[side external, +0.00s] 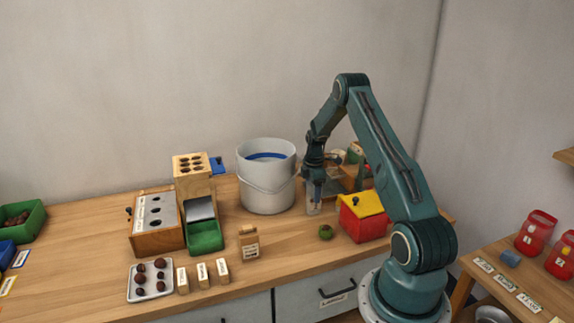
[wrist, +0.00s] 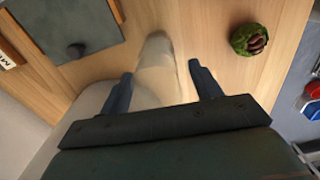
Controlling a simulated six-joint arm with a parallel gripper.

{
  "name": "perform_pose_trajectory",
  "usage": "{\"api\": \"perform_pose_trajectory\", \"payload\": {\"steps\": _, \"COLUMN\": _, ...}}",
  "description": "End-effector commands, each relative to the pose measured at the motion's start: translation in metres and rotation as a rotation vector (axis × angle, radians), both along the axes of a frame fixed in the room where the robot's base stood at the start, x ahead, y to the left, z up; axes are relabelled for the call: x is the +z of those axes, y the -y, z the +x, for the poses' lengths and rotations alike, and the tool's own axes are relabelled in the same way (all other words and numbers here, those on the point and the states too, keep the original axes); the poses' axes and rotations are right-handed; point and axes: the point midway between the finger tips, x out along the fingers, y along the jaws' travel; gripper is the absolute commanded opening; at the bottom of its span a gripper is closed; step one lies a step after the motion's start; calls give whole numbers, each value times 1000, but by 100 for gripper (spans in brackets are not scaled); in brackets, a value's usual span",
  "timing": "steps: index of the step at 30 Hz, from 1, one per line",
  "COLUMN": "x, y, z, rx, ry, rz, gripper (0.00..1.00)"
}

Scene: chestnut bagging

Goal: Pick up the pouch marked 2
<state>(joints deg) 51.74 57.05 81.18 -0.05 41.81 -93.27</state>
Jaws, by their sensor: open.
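My gripper (side external: 314,190) points down behind the middle of the table, between the white bucket and the red box. In the wrist view its two fingers (wrist: 161,75) are apart. A pale, see-through upright thing (wrist: 157,48) stands between and beyond them; I cannot tell if they touch it. It also shows faintly below my gripper in the side view (side external: 314,208). I cannot read a 2 on it. A brown pouch-like packet (side external: 249,244) with a label stands at the front, well left of my gripper. Its mark is too small to read.
A white bucket (side external: 266,180) stands left of my gripper. A red box with a yellow lid (side external: 366,218) and a green chestnut husk (side external: 326,232) are to the right. Labelled blocks (side external: 203,275), a chestnut tray (side external: 150,291) and a green bin (side external: 205,240) occupy the front left.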

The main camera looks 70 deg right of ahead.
Motion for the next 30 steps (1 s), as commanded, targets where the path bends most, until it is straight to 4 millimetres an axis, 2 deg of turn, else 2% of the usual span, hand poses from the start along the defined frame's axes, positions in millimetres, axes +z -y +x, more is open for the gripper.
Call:
{"api": "perform_pose_trajectory", "payload": {"steps": 10, "x": 0, "y": 0, "z": 0, "rx": 0, "ry": 0, "rz": 0, "gripper": 64}}
{"api": "perform_pose_trajectory", "payload": {"steps": 11, "x": 0, "y": 0, "z": 0, "rx": 0, "ry": 0, "rz": 0, "gripper": 62}}
{"api": "perform_pose_trajectory", "payload": {"steps": 18, "x": 0, "y": 0, "z": 0, "rx": 0, "ry": 0, "rz": 0, "gripper": 15}}
{"api": "perform_pose_trajectory", "payload": {"steps": 20, "x": 0, "y": 0, "z": 0, "rx": 0, "ry": 0, "rz": 0, "gripper": 5}}
{"api": "perform_pose_trajectory", "payload": {"steps": 30, "x": 3, "y": 0, "z": 0, "rx": 0, "ry": 1, "rz": -1, "gripper": 4}}
